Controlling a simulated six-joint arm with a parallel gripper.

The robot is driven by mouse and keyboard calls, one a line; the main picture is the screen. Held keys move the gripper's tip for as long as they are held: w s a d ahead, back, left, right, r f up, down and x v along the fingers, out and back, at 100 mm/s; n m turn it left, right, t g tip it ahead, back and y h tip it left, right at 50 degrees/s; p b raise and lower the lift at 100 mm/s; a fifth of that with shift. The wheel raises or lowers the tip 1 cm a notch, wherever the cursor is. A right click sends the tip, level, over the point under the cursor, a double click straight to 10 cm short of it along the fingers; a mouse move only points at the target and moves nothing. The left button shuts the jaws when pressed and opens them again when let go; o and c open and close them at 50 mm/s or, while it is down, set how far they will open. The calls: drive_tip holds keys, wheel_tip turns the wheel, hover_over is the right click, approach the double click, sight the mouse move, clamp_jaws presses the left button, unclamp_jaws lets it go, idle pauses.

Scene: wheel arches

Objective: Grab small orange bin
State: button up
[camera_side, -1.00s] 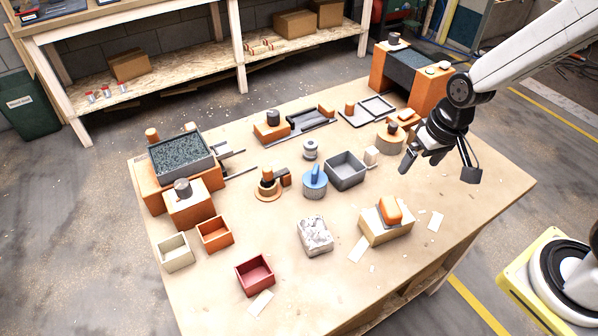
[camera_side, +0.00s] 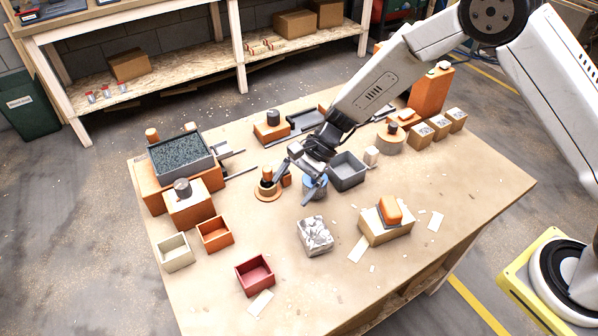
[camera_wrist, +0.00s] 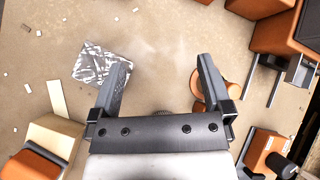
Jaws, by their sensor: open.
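The small orange bin (camera_side: 215,233) is an open-topped box on the left part of the table, between a cream bin and a red bin. My gripper (camera_side: 293,180) is open and empty in the side view, above the middle of the table, to the right of and farther back than the orange bin. In the wrist view, my gripper's two fingers (camera_wrist: 164,72) are spread with only bare tabletop between them. At the top edge of that view, an orange-brown box (camera_wrist: 258,6) is partly cut off; I cannot tell for certain whether it is the bin.
A cream bin (camera_side: 174,252) and a red bin (camera_side: 255,275) flank the orange bin. A crumpled silvery block (camera_side: 315,235) also shows in the wrist view (camera_wrist: 102,64).

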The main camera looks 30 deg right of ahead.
sight(217, 227)
drive_tip(key=w+a+f+m+y, duration=0.1)
drive_tip(key=a, duration=0.2)
drive_tip(key=w+a+f+m+y, duration=0.2)
drive_tip(key=a, duration=0.1)
drive_tip(key=w+a+f+m+y, duration=0.1)
drive_tip(key=a+f+m+y, duration=0.1)
drive_tip(key=a, duration=0.2)
drive_tip(key=shift+w+a+f+t, duration=0.15)
drive_tip(key=shift+w+t, duration=0.1)
drive_tip(key=shift+t, duration=0.15)
drive_tip(key=shift+x, duration=1.3)
drive_tip(key=shift+a+f, duration=0.1)
drive_tip(key=shift+x, duration=2.45)
drive_tip(key=shift+f, duration=0.15)
drive_tip(key=c, duration=1)
